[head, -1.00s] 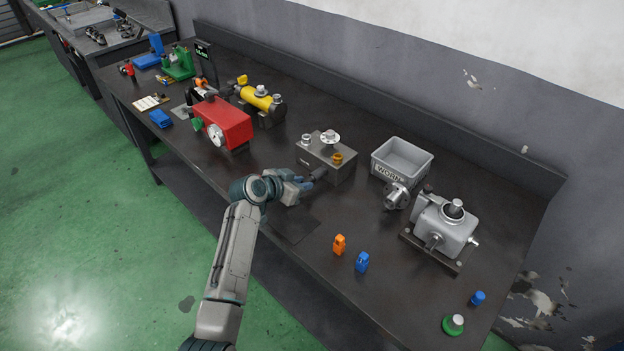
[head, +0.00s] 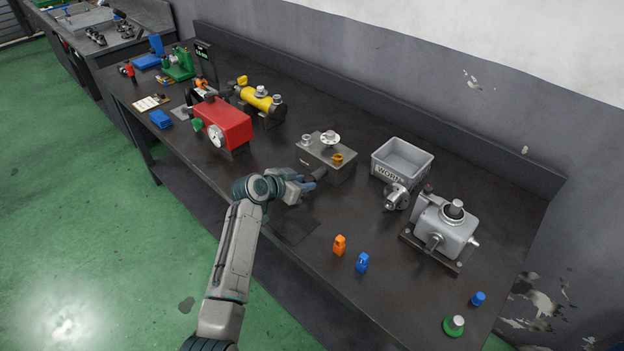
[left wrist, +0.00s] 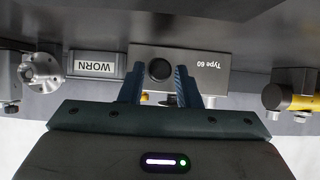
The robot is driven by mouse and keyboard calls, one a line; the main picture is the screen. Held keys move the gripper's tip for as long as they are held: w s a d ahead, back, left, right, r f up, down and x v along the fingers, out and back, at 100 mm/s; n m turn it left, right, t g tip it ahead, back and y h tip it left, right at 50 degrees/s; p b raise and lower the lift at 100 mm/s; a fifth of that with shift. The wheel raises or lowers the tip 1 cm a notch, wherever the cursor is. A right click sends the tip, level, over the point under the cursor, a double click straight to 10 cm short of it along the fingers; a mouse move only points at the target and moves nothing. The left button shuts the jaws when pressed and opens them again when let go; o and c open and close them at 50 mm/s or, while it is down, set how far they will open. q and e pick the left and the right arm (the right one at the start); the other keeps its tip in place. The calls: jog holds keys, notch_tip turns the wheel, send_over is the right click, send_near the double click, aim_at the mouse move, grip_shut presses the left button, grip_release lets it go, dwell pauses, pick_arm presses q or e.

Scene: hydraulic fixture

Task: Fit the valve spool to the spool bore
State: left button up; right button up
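The grey block marked "Type 60" (head: 335,160) stands on the bench, with metal and brass fittings on top. A dark cylinder (head: 318,172), which looks like the valve spool, sticks out of its front face. In the left wrist view its round dark end (left wrist: 160,69) shows against the block (left wrist: 205,68). The bore around it is hidden. My left gripper (head: 308,184) is just in front of the block. It also shows in the left wrist view (left wrist: 160,88), its fingers apart on either side of the dark end, with gaps. My right gripper is not in view.
A grey bin marked "WORN" (head: 402,163) and a flanged metal part (head: 396,197) are right of the block. A grey pump housing (head: 446,228) is farther right. Orange (head: 340,245) and blue (head: 362,262) pieces lie near the front edge. A red gauge unit (head: 223,124) is left.

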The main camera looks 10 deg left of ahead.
pick_arm(q)
jog(key=shift+o, duration=1.4)
jog(key=shift+s+a, duration=0.1)
